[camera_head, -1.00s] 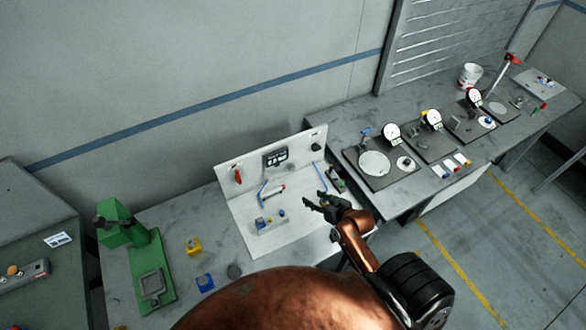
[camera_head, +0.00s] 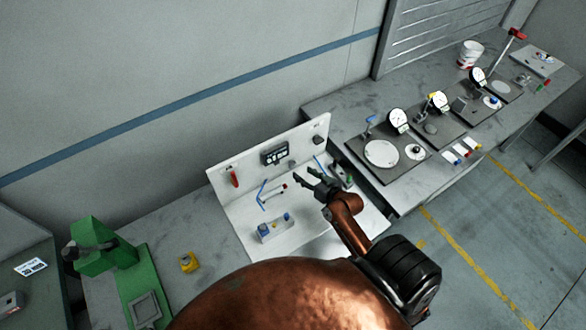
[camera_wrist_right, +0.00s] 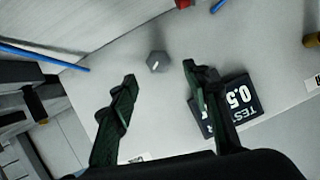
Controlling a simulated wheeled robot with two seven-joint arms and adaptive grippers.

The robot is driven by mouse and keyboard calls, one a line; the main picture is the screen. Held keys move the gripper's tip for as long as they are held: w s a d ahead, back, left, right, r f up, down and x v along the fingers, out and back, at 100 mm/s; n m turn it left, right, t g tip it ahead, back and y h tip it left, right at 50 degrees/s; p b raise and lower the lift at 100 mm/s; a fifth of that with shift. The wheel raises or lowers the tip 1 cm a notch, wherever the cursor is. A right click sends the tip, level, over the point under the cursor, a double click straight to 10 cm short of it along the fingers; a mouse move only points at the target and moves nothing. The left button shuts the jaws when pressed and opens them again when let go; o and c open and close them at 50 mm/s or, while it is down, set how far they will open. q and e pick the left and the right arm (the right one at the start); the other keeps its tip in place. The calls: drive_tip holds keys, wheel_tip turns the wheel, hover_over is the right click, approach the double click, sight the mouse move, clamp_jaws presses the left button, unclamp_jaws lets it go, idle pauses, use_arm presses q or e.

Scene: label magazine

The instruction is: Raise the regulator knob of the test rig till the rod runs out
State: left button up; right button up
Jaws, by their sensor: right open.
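The test rig is a white back panel (camera_head: 225,164) and a white base plate. A dark hexagonal knob (camera_head: 318,140) is on the panel's right side; the wrist view shows it as a grey hexagonal knob (camera_wrist_right: 157,62) with a white mark. A thin rod with a red tip (camera_head: 277,190) is at the base plate. My right gripper (camera_head: 304,173) is open in front of the panel. In the wrist view the knob shows beyond its fingertips (camera_wrist_right: 158,72), apart from them.
A red handle (camera_head: 234,179) is on the panel's left. A green press (camera_head: 104,254) and a yellow block (camera_head: 188,262) are at left. Dial gauge stations (camera_head: 382,153) fill the right bench.

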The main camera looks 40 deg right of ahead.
sight(294, 166)
drive_tip(key=p+x, duration=0.1)
drive_tip(key=x, duration=0.6)
drive_tip(key=shift+w+d+f, duration=0.15)
drive_tip(key=shift+d, duration=0.05)
